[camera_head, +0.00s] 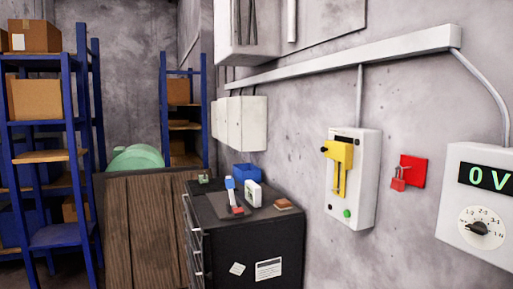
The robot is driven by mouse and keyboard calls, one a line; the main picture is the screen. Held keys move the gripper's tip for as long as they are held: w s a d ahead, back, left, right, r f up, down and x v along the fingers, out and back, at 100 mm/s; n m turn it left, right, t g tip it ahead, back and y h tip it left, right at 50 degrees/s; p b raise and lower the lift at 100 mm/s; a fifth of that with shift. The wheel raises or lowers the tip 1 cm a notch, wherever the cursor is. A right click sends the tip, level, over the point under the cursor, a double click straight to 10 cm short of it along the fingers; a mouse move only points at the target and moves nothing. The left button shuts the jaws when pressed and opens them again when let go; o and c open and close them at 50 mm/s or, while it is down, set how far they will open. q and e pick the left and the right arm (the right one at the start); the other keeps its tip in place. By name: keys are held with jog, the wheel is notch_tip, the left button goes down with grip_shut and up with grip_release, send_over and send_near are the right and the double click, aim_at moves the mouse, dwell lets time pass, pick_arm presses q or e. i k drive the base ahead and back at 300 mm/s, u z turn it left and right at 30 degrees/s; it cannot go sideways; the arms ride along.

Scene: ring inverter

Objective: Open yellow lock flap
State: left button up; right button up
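The yellow lock flap (344,155) is on the front of a white switch box (362,205) mounted on the grey wall, right of centre. A dark knob or tip shows at the flap's upper left, and a narrow vertical slot runs down the yellow part. I cannot tell whether the flap is fully shut. A green button (347,213) is below it on the same box. Neither of my grippers is in view.
A red plate with a red padlock (399,184) hangs right of the box. A meter (483,205) reading "0 V" is at the far right. A black drawer cabinet (245,250) with small items on top stands left of the box. Blue shelves (62,127) are farther left.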

aim_at(339, 152)
jog(key=u, duration=0.6)
jog(key=i, duration=1.4)
jog(key=z, duration=0.8)
